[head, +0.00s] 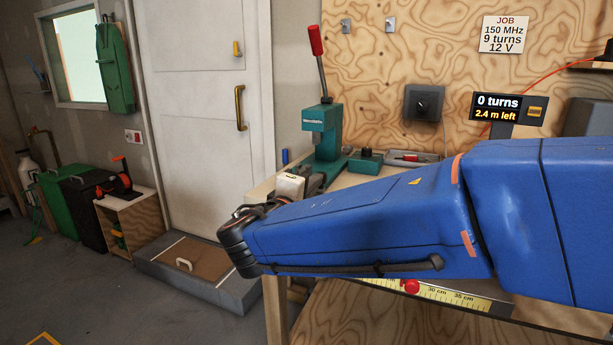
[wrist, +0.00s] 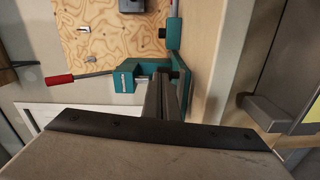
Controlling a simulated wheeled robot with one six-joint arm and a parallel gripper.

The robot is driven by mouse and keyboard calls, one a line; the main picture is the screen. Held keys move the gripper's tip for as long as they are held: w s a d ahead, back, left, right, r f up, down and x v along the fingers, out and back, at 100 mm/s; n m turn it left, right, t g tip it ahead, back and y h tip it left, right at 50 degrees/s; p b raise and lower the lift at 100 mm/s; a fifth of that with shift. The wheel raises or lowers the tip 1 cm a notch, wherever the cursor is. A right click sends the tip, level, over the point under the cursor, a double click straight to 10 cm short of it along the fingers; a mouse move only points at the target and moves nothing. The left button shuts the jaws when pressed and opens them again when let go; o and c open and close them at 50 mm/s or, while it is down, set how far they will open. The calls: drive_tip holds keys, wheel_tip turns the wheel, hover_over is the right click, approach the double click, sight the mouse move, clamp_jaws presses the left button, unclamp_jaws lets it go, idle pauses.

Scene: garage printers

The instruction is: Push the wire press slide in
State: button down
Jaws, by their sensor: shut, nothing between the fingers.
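The wire press (head: 322,118) is a teal machine with a raised lever and red grip, standing on the left end of the bench in the head view. In the wrist view the press (wrist: 127,76) appears sideways, its red grip to the left. My gripper (wrist: 164,82) is shut and empty, its dark fingers pointing at the press between its head and base. I cannot tell whether the fingertips touch it. In the head view my gripper is partly hidden behind my blue arm, just in front of the press. I cannot make out the slide clearly.
A small teal block (head: 366,161) and a grey tray (head: 414,158) lie right of the press. A display (head: 508,107) reads 0 turns, 2.4 m left. A white door (head: 205,110) is behind, left of the bench. A low grey-edged box (head: 196,272) lies on the floor.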

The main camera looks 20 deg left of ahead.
sight(323, 173)
drive_tip(key=shift+w+d, duration=0.2)
drive_tip(key=shift+w, duration=1.95)
drive_tip(key=shift+w+d, duration=0.15)
drive_tip(key=shift+w, duration=2)
idle(2.9)
drive_tip(key=shift+s, duration=0.15)
drive_tip(key=shift+s+a, duration=0.2)
drive_tip(key=shift+s, duration=2.15)
